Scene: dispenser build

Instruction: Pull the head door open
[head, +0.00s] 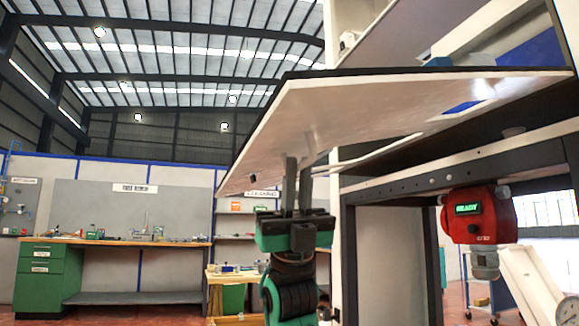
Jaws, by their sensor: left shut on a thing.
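The head door (345,110) is a wide, pale panel with a dark upper edge. It is swung out from the dispenser's cabinet and tilted, with its free end to the left and its underside showing. My left gripper (297,165) points up under the door's left part, its two grey fingers reaching the underside. It is shut on the door; the fingertips' exact hold is hard to make out. My right gripper is not in view.
The dispenser frame (348,240) stands right of my left gripper. A red unit (478,215) with a lit green display hangs under its crossbar. A white part with a gauge (567,310) is at lower right. A green workbench (48,275) stands far left, with open floor before it.

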